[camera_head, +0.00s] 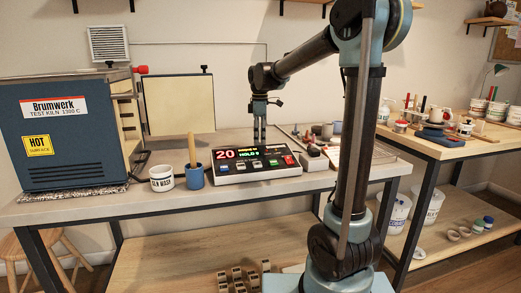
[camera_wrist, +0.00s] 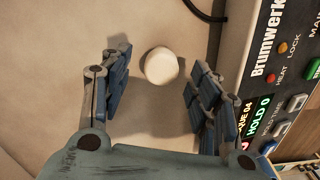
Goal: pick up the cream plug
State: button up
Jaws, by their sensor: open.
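The cream plug (camera_wrist: 161,65) is a small, pale round piece in the wrist view. It rests on the light grey tabletop, between and slightly beyond the fingertips of my gripper (camera_wrist: 157,75). My gripper is open, with one blue-padded finger on each side of the plug and a visible gap to both. In the head view my gripper (camera_head: 259,136) points down over the table behind the control box. The plug cannot be made out in the head view; the control box and my gripper are in front of that area.
The control box (camera_head: 255,166) stands close beside the gripper, at the right in the wrist view. A black cable (camera_wrist: 205,12) lies near the top there. A blue cup (camera_head: 194,176), a white jar (camera_head: 162,178) and the blue kiln (camera_head: 62,133) stand to the left.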

jog(key=shift+a+f, duration=0.1)
jog(key=shift+f, duration=1.35)
jog(key=c, duration=1.1)
jog(key=shift+c, duration=0.2)
